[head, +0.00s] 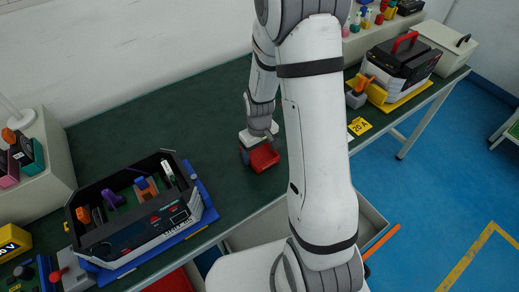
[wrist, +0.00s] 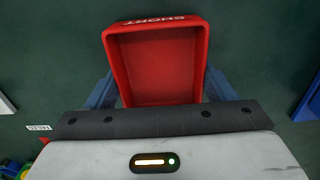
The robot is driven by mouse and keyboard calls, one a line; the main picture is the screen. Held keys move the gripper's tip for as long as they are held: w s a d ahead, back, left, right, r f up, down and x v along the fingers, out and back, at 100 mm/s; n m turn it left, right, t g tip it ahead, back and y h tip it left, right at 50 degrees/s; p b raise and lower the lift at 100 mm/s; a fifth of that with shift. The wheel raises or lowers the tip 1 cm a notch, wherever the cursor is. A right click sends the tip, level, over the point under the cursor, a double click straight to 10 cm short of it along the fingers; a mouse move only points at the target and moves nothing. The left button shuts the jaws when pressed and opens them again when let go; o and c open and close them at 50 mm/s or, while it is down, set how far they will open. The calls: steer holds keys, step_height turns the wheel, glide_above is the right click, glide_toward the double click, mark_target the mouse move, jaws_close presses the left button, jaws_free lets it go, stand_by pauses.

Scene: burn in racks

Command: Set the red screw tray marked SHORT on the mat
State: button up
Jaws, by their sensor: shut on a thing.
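The red screw tray (wrist: 156,68) has SHORT in white on its far rim, and its inside looks empty. It also shows in the head view (head: 264,157), low over or on the bench near its front edge. My gripper (wrist: 160,92) is shut on the tray, with a blue finger against each side; it also shows in the head view (head: 259,148). I cannot tell whether the tray touches the surface below. A dark green surface (head: 215,105) covers the bench top; I cannot make out a separate mat edge around the tray.
A black open-topped unit (head: 133,221) stands on a blue base at front left. A black case with a red handle (head: 402,62) stands on a yellow base at right, near a yellow 20 A sign (head: 360,126). An open drawer (head: 369,222) juts out below the bench. Green surface behind the tray is clear.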

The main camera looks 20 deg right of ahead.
mark_target(259, 157)
steer(key=shift+f, duration=0.15)
steer(key=o, duration=1.1)
steer(key=shift+c, duration=0.2)
steer(key=shift+r, duration=0.2)
step_height(259, 157, up, 12)
steer(key=s+r+m+t, duration=0.2)
steer(key=s+r+m, duration=0.1)
steer(key=s+r, duration=0.9)
steer(key=s, duration=0.3)
steer(key=shift+s+a+r+m+t, duration=0.2)
steer(key=shift+s+m+t, duration=0.1)
steer(key=shift+s+t, duration=0.1)
